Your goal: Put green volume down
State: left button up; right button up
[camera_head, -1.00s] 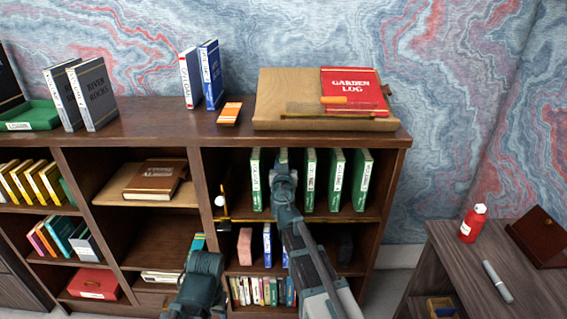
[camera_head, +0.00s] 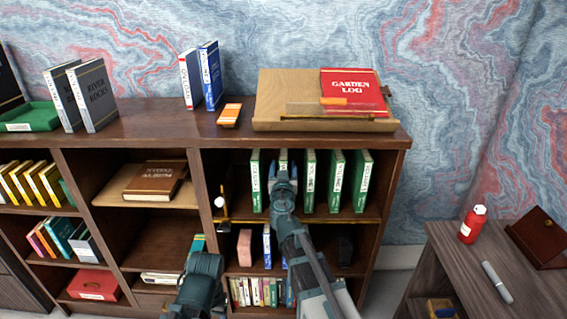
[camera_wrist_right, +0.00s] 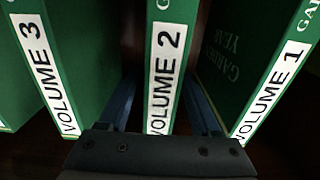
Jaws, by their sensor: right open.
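A row of several green volumes stands upright on the upper shelf of the right-hand bookcase section, with gaps between them. In the right wrist view, green Volume 2 (camera_wrist_right: 165,65) stands between the two spread fingers of my right gripper (camera_head: 283,172), with visible space on both sides of it. Volume 3 (camera_wrist_right: 48,80) is to its left and Volume 1 (camera_wrist_right: 268,90) to its right in that view. In the head view the gripper covers most of Volume 2. My left gripper is not in view.
A small gold stand with a white ball (camera_head: 220,202) is left of the green row. The bookcase top (camera_head: 165,125) holds a slanted board (camera_head: 270,95) with a red Garden Log (camera_head: 352,88). A side desk (camera_head: 480,270) with a red bottle (camera_head: 472,224) is at right.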

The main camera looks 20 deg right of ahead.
jog(key=v, duration=0.8)
jog(key=shift+s, duration=0.35)
jog(key=shift+a, duration=0.1)
jog(key=s+a+f+g, duration=0.3)
jog(key=s+f+g, duration=0.85)
jog(key=f, duration=0.45)
jog(key=s+a+f+n+g+y, duration=0.2)
jog(key=s+a+f+n+g, duration=0.1)
jog(key=s+a, duration=0.2)
jog(key=s+a+f+n+g+y, duration=0.1)
jog(key=s+a+f+n+g, duration=0.1)
jog(key=s, duration=0.6)
jog(key=a+n+g, duration=0.1)
jog(key=a+n, duration=0.1)
jog(key=a, duration=0.1)
jog(key=shift+s+a+f+y, duration=0.2)
jog(key=shift+a+f+y, duration=0.05)
jog(key=shift+f+y, duration=0.15)
